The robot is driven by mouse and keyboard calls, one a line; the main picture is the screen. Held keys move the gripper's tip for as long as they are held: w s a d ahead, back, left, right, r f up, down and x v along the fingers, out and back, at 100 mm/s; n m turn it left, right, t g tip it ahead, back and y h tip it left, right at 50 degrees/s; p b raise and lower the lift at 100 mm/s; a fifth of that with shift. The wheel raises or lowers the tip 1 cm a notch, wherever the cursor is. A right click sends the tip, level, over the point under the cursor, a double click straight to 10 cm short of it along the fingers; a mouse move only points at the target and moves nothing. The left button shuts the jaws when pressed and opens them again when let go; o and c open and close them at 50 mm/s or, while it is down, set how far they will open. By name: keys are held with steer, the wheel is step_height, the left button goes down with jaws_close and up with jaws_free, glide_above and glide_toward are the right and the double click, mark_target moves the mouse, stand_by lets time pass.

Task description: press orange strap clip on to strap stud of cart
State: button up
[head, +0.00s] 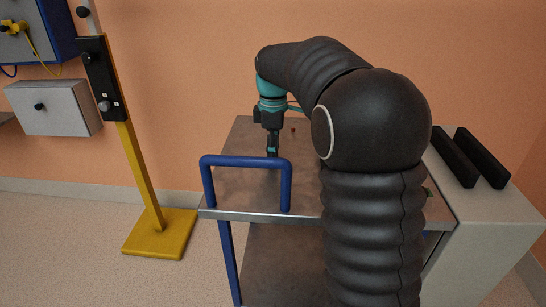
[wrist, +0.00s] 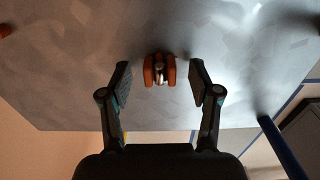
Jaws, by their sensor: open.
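The orange strap clip (wrist: 149,70) lies on the cart's grey top (wrist: 230,40), centred just ahead of my fingertips in the wrist view. A shiny metal piece (wrist: 159,72) shows in its middle; it may be the strap stud, and I cannot tell whether the clip is pressed fully on. My gripper (wrist: 161,82) is open, one finger to each side of the clip with gaps between. In the head view my gripper (head: 272,152) points down over the cart top (head: 240,185), behind the blue handle, and the clip is not visible there.
The blue handle (head: 245,161) rises at the cart's near left edge, close to my gripper; a blue bar (wrist: 282,146) shows in the wrist view. A small red piece (head: 293,129) lies farther back. A yellow-based post (head: 160,235) stands left. Black blocks (head: 455,157) lie right.

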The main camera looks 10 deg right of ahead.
jaws_close()
steer(key=shift+r+p, duration=1.9)
steer(key=shift+r, duration=1.2)
